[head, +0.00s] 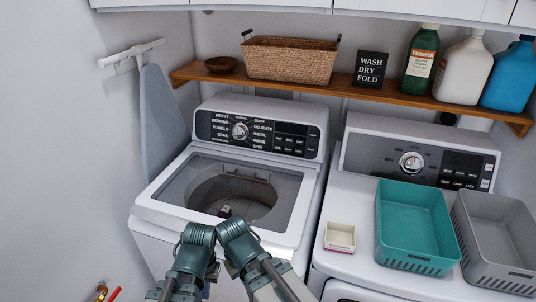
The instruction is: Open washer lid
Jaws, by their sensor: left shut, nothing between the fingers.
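The washer (155,212) is the white top-loader on the left. Its lid (283,190) lies flat on top, with a white frame around a dark see-through window. The drum shows through the window. My left gripper (224,211) is small and dark, seen over the front part of the lid near its middle. It is shut and empty. My teal arm links hide part of the lid's front edge, and I cannot tell whether the fingers touch the lid. My right gripper is not in view.
The dryer (335,262) stands to the right, carrying a small white box (340,237), a teal basket (417,263) and a grey basket (495,275). A wooden shelf (340,92) with bottles and a wicker basket (290,61) runs above. An ironing board (161,125) leans at left.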

